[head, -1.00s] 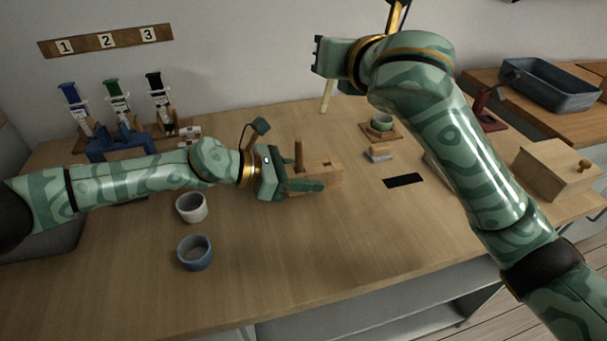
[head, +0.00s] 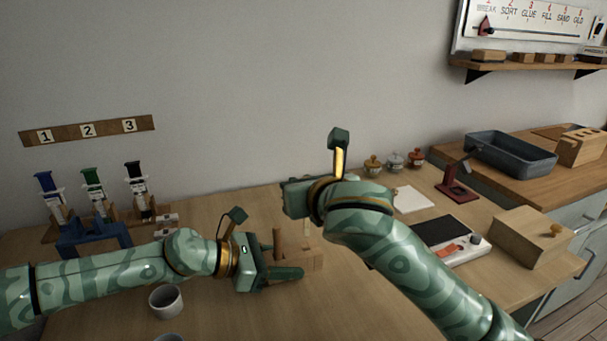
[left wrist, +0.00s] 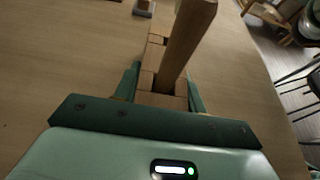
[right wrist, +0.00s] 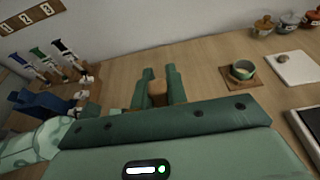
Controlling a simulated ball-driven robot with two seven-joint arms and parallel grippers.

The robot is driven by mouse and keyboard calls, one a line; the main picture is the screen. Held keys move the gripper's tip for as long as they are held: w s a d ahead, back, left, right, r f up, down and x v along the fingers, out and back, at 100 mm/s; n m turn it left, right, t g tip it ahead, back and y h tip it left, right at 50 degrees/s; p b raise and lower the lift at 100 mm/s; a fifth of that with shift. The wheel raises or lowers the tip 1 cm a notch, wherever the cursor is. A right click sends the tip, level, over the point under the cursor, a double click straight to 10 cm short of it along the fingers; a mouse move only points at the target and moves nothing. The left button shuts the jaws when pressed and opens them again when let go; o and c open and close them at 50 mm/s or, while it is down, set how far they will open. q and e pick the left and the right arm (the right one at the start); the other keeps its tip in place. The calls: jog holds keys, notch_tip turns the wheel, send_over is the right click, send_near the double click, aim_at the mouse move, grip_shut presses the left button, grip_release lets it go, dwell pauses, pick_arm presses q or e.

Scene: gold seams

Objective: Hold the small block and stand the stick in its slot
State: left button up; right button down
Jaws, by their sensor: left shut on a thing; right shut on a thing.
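The small wooden block (head: 308,260) is low on the bench, with an upright wooden post (head: 279,244) at its left end. My left gripper (head: 275,276) is shut on it from the left. In the left wrist view the block (left wrist: 152,82) sits between the fingers, and the post rises close to the camera. A dark opening shows further along its top. My right gripper (right wrist: 159,80) is shut on a wooden piece (right wrist: 158,94), seen nearly end-on. In the head view a pale stick (head: 306,227) hangs below that gripper, beyond the block; whether it touches the block is unclear.
Syringes in a rack (head: 95,236) stand at the left. A pale cup (head: 166,301) is in front of my left arm. A black-topped device (head: 446,233), a wooden box (head: 520,237) and a grey tray (head: 510,158) are at the right. Small lidded jars (head: 394,161) stand at the back.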

aim_at(307, 222)
jog(key=shift+f, duration=0.75)
jog(key=shift+f, duration=2.95)
dwell(2.1)
jog(key=c, duration=1.3)
grip_release()
jog(key=shift+v, duration=2.6)
